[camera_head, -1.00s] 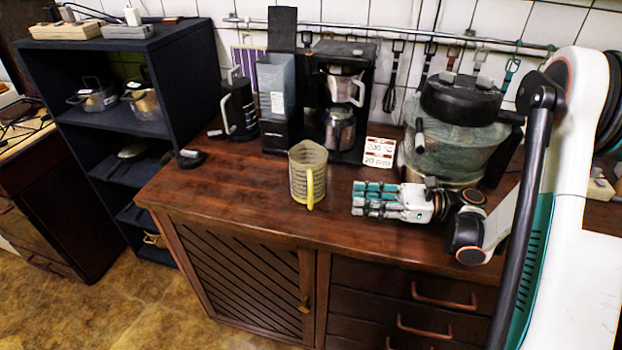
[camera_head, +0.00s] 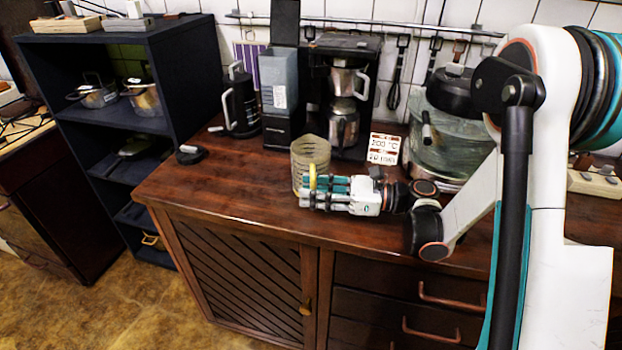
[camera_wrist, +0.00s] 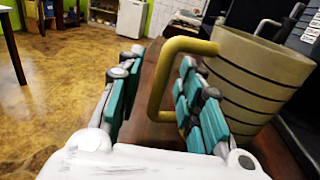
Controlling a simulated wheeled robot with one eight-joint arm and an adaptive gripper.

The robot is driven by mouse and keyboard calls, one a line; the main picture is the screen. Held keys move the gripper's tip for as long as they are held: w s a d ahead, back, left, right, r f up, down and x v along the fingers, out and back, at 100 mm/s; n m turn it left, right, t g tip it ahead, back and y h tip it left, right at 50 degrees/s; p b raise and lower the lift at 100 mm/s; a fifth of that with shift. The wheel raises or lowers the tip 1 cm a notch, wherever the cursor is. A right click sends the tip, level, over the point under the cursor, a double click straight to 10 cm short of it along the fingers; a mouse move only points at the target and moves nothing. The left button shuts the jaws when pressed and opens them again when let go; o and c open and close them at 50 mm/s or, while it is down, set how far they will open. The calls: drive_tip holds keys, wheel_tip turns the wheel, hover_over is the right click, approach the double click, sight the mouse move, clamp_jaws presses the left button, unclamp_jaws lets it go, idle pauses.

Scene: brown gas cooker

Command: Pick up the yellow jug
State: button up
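The yellow jug (camera_head: 310,157) is a pale, ribbed cup with a yellow handle, upright on the brown counter near its front edge. In the wrist view the jug (camera_wrist: 252,80) fills the right side, with its handle (camera_wrist: 160,88) pointing left. My gripper (camera_head: 308,192) is at the jug's front, in front of the handle in the head view. In the wrist view my gripper (camera_wrist: 155,90) is open, with its teal-padded fingers apart and the handle showing between and beyond them. I cannot tell whether the right finger touches the jug.
A coffee maker (camera_head: 343,95), a grey-blue box (camera_head: 281,95) and a black kettle (camera_head: 240,102) stand behind the jug. A white sign (camera_head: 384,149) and a large glass pot (camera_head: 447,135) are to the right.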

sight(313, 175)
drive_tip(key=shift+a, duration=0.1)
drive_tip(key=shift+c, duration=0.4)
clamp_jaws()
drive_tip(key=shift+r, duration=0.15)
drive_tip(key=shift+r+p, duration=1.15)
drive_tip(key=shift+r, duration=0.55)
drive_tip(key=p+v, duration=0.4)
drive_tip(key=v, duration=1.3)
drive_tip(key=shift+d, duration=0.45)
